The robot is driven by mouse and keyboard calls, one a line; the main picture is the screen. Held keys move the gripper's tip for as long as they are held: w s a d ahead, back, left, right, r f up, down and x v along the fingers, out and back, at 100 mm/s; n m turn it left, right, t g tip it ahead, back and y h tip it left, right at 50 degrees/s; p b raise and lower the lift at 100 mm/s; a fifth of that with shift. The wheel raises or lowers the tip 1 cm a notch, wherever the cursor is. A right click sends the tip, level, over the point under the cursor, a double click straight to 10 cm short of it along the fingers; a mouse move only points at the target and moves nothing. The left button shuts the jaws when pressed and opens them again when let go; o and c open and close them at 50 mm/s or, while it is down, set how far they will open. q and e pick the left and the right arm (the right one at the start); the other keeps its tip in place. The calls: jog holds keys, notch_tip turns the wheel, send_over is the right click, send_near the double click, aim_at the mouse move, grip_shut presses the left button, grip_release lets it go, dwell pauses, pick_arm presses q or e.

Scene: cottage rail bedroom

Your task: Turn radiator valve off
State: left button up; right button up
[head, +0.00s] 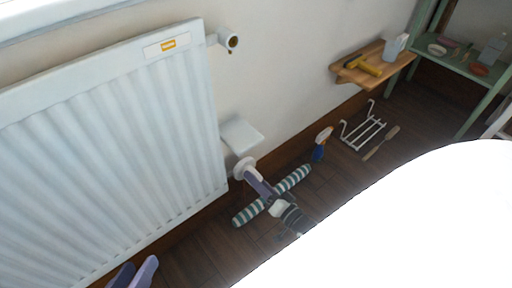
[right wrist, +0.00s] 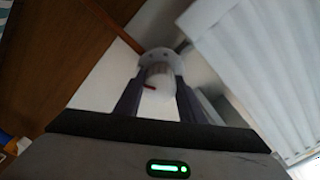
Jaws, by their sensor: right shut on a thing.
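The white radiator (head: 110,140) hangs on the wall at the left of the head view. Its white round valve (head: 243,168) is at the lower right corner. My right gripper (head: 252,178) is at the valve. In the right wrist view the white valve knob (right wrist: 158,76), with a short red mark, sits between the two fingers of my right gripper (right wrist: 158,92), which is shut on it. My left gripper (head: 134,272) is at the bottom left, below the radiator, its two fingers apart with nothing between them.
A blue spray bottle (head: 320,145), a white rack (head: 363,132) and a brush (head: 382,143) are further right. A wooden wall shelf (head: 400,62) holds a yellow-handled tool. A green shelf unit (head: 450,62) stands far right.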

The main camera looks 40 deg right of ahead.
jog(key=n, duration=0.7)
jog(key=shift+s+f, duration=0.1)
jog(key=n, duration=1.6)
jog(key=shift+n, duration=0.3)
jog(key=n, duration=0.3)
jog(key=shift+n, duration=2.1)
jog(key=o, duration=1)
